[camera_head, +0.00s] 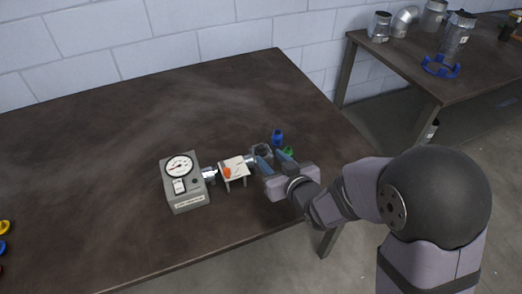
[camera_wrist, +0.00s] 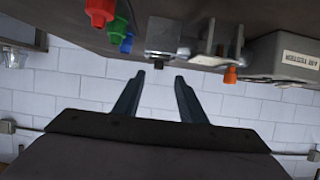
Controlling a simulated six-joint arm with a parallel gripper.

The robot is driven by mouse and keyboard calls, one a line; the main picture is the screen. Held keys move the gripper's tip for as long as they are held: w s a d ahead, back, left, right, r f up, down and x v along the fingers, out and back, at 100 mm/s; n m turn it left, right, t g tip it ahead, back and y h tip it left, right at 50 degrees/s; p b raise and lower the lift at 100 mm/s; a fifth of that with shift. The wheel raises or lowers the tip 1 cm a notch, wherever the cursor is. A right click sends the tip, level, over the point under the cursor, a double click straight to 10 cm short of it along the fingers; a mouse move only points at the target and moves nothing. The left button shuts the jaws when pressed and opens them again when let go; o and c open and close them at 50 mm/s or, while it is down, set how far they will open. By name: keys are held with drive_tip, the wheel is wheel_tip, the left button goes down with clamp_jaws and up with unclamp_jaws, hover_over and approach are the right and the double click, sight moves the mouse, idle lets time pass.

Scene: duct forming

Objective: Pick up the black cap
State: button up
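The black cap (camera_wrist: 158,66) shows in the wrist view as a small dark piece at the lower edge of a grey metal block (camera_wrist: 163,40). It lies just beyond the fingertips, in line with the gap between them. My gripper (camera_wrist: 161,76) is open, and I see nothing held between its two fingers. In the head view my gripper (camera_head: 270,157) is at the right end of the fitting setup, close to the grey block (camera_head: 262,149). I cannot make out the black cap there; the gripper and block may hide it.
A grey air tester (camera_head: 187,187) with a dial stands left of a white stand (camera_head: 234,167) with an orange piece (camera_head: 227,173). Blue (camera_head: 277,137) and green (camera_head: 288,151) pieces are beside my gripper; a red one (camera_wrist: 100,10) shows in the wrist view. The table's (camera_head: 100,130) left part is mostly clear.

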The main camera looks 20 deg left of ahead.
sight(262, 148)
drive_tip(key=shift+p+x, duration=1.2)
drive_tip(key=shift+x, duration=2.4)
drive_tip(key=shift+w+r, duration=0.1)
drive_tip(key=shift+w, duration=0.05)
drive_tip(key=shift+c, duration=0.7)
drive_tip(key=shift+d, duration=0.1)
clamp_jaws()
